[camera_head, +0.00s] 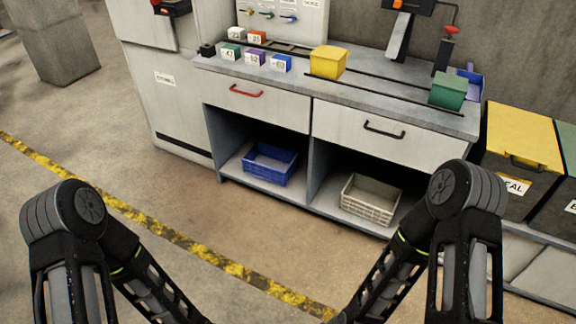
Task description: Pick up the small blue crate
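A blue crate (257,173) with slotted walls stands upright on the left lower shelf of the workbench, under the drawer with the red handle. Its top is open and it looks empty. A much smaller blue box (281,64) with a white label stands on the counter above. My left and right arms show at the bottom left and bottom right, well in front of the bench. Both grippers are outside the picture.
A cream crate (369,205) stands in the right lower bay, past a divider. The counter (380,93) holds a yellow bin (327,62), a green bin (447,91) and several small boxes. Yellow-lidded and green-lidded bins stand at right. The floor before the bench is clear.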

